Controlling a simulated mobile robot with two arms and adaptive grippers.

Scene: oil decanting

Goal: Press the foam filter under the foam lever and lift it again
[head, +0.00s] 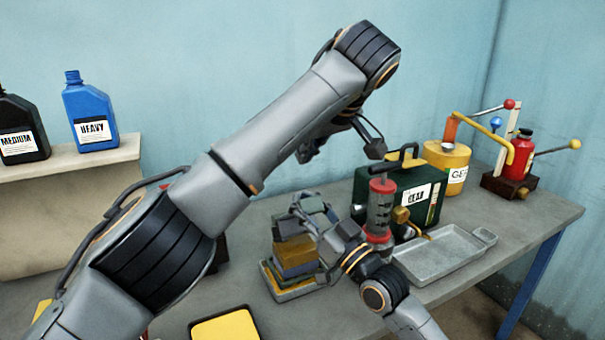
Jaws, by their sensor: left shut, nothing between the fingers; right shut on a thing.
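My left gripper (340,146) is at the end of the raised arm, above the back of the table. It is shut and empty, largely hidden behind its own wrist. I cannot tell for certain which thing is the foam filter. Levers with a red ball (509,104) and a yellow ball (575,145) stand at the far right; I cannot tell which is the foam lever.
A grey tray (440,262) lies in front. A yellow can (440,160) and a red bottle (523,153) are behind. Blue (90,112) and black (20,128) bottles stand on a left shelf.

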